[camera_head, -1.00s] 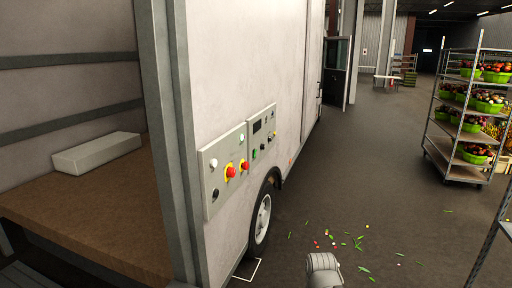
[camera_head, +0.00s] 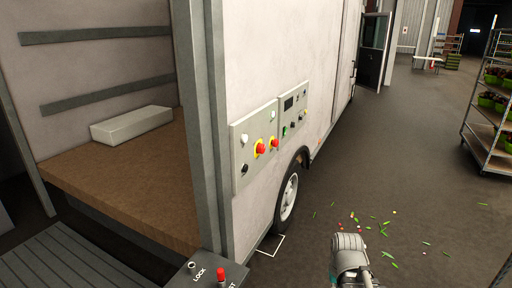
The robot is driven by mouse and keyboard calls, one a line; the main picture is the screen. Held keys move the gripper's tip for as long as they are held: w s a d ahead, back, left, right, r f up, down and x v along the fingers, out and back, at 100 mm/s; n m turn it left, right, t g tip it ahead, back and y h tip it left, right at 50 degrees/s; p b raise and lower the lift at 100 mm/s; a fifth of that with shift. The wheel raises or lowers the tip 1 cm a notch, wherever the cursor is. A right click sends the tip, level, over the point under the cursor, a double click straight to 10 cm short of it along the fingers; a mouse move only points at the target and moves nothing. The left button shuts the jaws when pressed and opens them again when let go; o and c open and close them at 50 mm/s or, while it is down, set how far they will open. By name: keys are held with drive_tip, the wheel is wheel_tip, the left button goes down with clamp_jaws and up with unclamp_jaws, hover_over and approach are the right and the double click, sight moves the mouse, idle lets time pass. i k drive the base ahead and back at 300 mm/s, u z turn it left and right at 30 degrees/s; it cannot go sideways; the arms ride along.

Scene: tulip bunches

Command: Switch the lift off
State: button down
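A grey control panel (camera_head: 254,150) is fixed to the side of the white truck body, near its rear corner post. It carries two red buttons on yellow, a white lamp or button at upper left and a black knob (camera_head: 244,169) at lower left. A second panel (camera_head: 293,112) with a dark display and small coloured buttons adjoins it. At the bottom edge a grey box (camera_head: 200,275) bears a metal switch by the word LOCK and a red-topped control (camera_head: 221,275) by a partly cut-off label. Which control belongs to the lift is not readable. My gripper's fingers do not show.
My arm (camera_head: 350,262) shows at the bottom, right of the truck wheel (camera_head: 288,197). A ribbed grey platform (camera_head: 60,258) lies at lower left, below the brown truck floor. A flower trolley (camera_head: 490,115) stands at right. Scattered petals and leaves lie on otherwise open floor.

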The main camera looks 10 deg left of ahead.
sight(261, 148)
drive_tip(key=u, duration=0.35)
drive_tip(key=i, duration=1.05)
drive_tip(key=z, duration=0.35)
